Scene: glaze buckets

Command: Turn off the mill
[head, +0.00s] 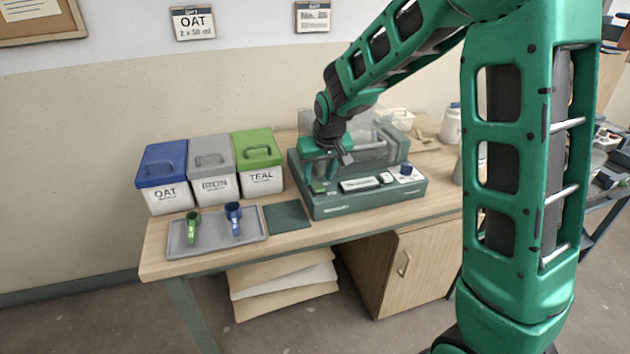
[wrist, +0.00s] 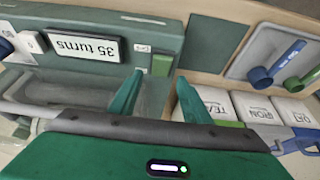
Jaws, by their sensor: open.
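The mill (head: 350,205) is a green-based machine with a clear cover (head: 375,150) on the table. Its display (wrist: 84,44) reads "35 turns", upside down in the wrist view. A small green switch or button (wrist: 161,65) sits on the panel beside the display, at its left end in the head view. My gripper (wrist: 160,78) is open and empty, with its fingertips on either side of the green switch in the wrist view. I cannot tell how far above the panel they are. In the head view my gripper (head: 320,178) is over the mill's left end.
Lidded OAT (head: 168,197), IRON (head: 214,187) and TEAL (head: 261,181) buckets stand left of the mill. In front of them, a grey tray (head: 214,238) holds a green scoop (head: 192,230) and a blue scoop (head: 234,218). A dark mat (head: 287,216) lies between tray and mill.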

